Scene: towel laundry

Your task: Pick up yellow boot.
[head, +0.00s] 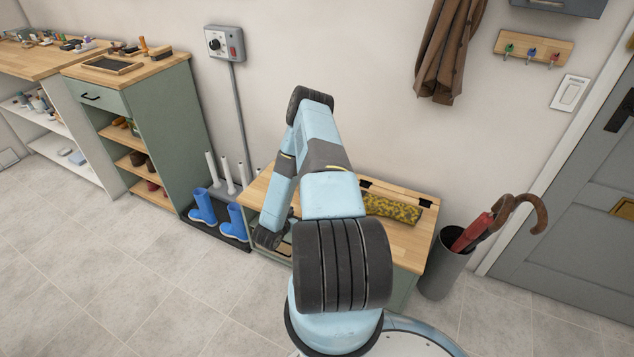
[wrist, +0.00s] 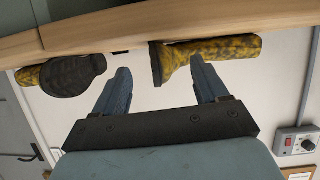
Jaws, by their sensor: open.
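Two yellow boots with dark mottling lie on their sides on the wooden bench. In the wrist view, which is upside down, one yellow boot (wrist: 215,48) shows side-on with its dark sole to the left. The other boot (wrist: 75,75) is at the left with its dark sole towards me. In the head view one boot (head: 393,208) shows on the bench; my arm hides the other. My gripper (wrist: 160,65) is open and empty. Its right finger overlaps the side-on boot in the picture; I cannot tell whether they touch.
The wooden bench (head: 408,240) stands against the wall. Blue boots (head: 203,207) stand on a dark tray to its left, with upright white posts behind. An umbrella bin (head: 442,272) stands to its right. A coat (head: 447,50) hangs above. The floor at left is clear.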

